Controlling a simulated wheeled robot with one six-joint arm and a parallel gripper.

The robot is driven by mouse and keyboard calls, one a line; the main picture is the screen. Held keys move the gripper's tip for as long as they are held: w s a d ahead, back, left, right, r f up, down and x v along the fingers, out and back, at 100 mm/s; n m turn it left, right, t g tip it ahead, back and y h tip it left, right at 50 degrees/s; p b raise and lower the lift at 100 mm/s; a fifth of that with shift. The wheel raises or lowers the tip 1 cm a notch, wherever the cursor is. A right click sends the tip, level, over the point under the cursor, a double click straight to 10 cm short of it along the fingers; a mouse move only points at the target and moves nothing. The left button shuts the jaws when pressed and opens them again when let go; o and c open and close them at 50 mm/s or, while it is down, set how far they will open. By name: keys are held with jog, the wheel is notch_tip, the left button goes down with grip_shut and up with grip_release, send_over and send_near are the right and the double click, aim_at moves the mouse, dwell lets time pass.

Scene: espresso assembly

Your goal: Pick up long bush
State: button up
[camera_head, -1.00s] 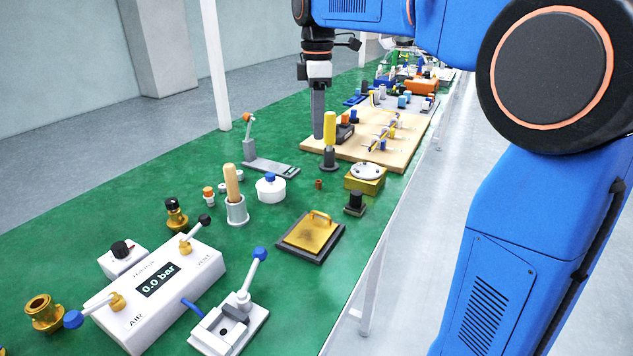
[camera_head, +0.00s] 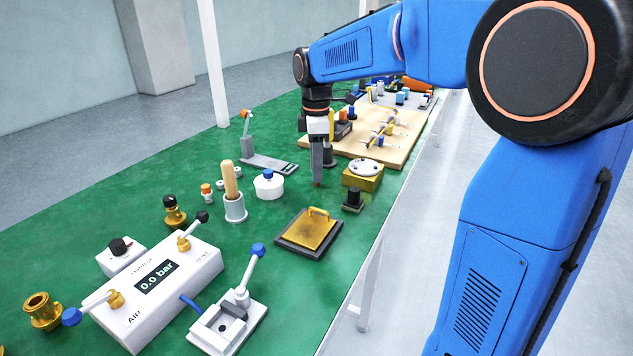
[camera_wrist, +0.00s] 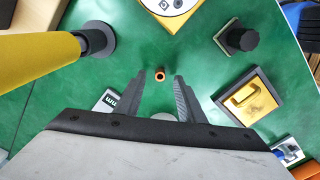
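My gripper (camera_wrist: 160,80) is open, with a dark finger on each side of that gap. In the head view my gripper (camera_head: 317,183) points straight down, low over the table, and its fingers largely hide the bush.
A brass block with a white disc (camera_head: 363,174) and a small black knob on a square base (camera_head: 353,199) stand close right. A white pot with blue knob (camera_head: 268,184) is left. A yellow-handled tool (camera_wrist: 50,48) stands behind. A yellow plate (camera_head: 309,231) lies in front.

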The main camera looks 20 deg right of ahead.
jog(key=shift+f, duration=1.1)
grip_shut()
jog(key=shift+r, duration=0.1)
